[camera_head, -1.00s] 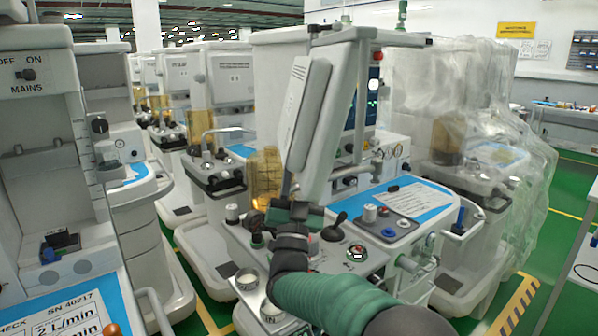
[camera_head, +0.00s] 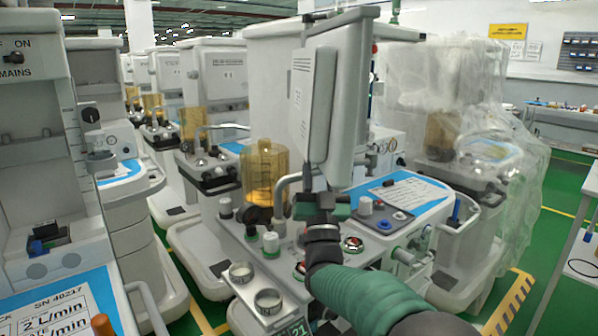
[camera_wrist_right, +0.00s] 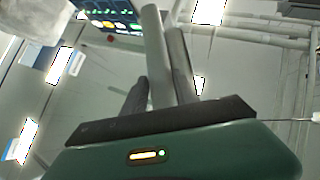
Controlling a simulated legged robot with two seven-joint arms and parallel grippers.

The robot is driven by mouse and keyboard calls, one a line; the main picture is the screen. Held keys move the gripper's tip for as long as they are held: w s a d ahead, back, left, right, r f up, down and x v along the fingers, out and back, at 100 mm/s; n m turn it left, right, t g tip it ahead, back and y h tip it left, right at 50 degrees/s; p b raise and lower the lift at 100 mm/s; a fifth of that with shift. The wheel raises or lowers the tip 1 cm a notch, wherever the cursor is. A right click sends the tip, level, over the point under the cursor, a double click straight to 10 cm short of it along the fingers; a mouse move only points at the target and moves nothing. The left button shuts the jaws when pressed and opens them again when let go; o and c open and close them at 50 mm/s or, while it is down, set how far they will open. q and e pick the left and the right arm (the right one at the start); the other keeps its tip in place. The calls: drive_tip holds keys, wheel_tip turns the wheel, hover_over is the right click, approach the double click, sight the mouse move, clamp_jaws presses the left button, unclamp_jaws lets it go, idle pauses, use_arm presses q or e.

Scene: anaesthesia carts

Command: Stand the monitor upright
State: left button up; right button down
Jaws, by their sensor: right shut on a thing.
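The monitor (camera_head: 327,105) is a flat white-grey panel with a printed label on its back, on the middle cart. It stands nearly upright in the head view, seen from behind and edge-on. My right gripper (camera_head: 313,182) is below its lower edge, with the green hand under it. In the right wrist view, the dark fingers (camera_wrist_right: 160,85) are shut on a light grey bar (camera_wrist_right: 155,45), which looks like the monitor's edge or a handle. Part of a lit coloured screen (camera_wrist_right: 105,15) shows at the top. The exact contact is hidden in the head view. My left gripper is out of view.
An amber canister (camera_head: 264,172) stands left of the monitor on the cart. A blue-edged worktop (camera_head: 400,195) with a paper and knobs lies right. A plastic-draped cart (camera_head: 460,130) is behind right, and another cart (camera_head: 50,200) is close at left.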

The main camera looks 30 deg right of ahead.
drive_tip(key=shift+s+d+r, duration=0.1)
drive_tip(key=shift+s+d, duration=0.3)
drive_tip(key=shift+d, duration=0.35)
drive_tip(key=c, duration=1.3)
unclamp_jaws()
drive_tip(key=o, duration=0.3)
drive_tip(key=shift+s+d, duration=0.1)
drive_tip(key=shift+d, duration=0.15)
drive_tip(key=shift+a, duration=0.25)
drive_tip(key=v, duration=1.7)
